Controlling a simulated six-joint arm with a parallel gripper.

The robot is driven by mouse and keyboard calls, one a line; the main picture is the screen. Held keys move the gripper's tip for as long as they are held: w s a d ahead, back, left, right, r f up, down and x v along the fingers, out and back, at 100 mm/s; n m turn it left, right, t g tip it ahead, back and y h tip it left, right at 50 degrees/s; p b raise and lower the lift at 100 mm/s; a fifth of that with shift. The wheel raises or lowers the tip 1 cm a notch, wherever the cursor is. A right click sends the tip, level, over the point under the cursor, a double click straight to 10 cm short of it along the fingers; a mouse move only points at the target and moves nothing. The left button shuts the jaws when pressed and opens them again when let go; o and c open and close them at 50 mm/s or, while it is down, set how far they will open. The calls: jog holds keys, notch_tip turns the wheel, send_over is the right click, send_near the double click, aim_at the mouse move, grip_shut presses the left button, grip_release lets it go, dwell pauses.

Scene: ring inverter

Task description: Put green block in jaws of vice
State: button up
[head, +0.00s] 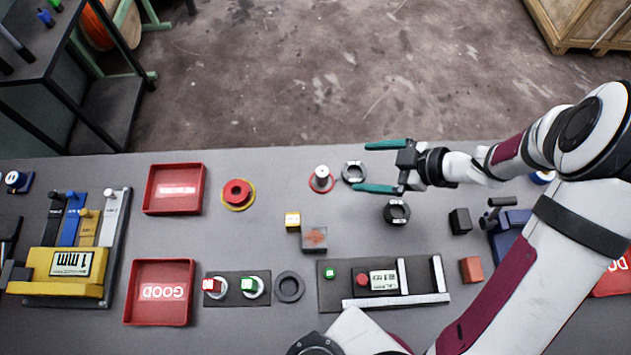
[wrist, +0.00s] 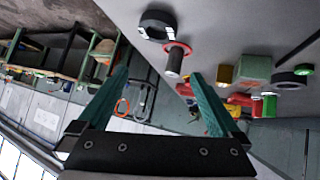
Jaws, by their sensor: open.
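A block (head: 314,239) at mid-table has a greyish top with an orange mark; in the wrist view what looks like the same block (wrist: 257,68) has a dull green side. No other plainly green loose block shows. A blue vice (head: 512,222) stands at the right, partly hidden behind my arm; its jaws cannot be made out. My gripper (head: 362,166) has two teal fingers spread wide, with nothing held. It is up and right of the block, over the back of the table. The fingers also show in the wrist view (wrist: 160,75).
A yellow cube (head: 292,220) stands close beside the block. A dark block (head: 460,222) and a reddish block (head: 471,270) are near the vice. Dark rings (head: 397,213), a red-based peg (head: 321,178), red trays (head: 175,189) and button panels (head: 330,298) surround the middle.

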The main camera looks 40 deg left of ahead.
jog(key=w+a+r+m+t+h, duration=0.1)
jog(key=w+a+r+m+t, duration=0.2)
jog(key=w+a+t, duration=0.2)
notch_tip(320, 180, up, 6)
jog(key=m+g+h, duration=0.2)
jog(key=m+h, duration=0.6)
jog(key=m, duration=0.4)
send_over(315, 237)
notch_tip(315, 237, down, 16)
jog(key=shift+r, duration=0.2)
grip_shut()
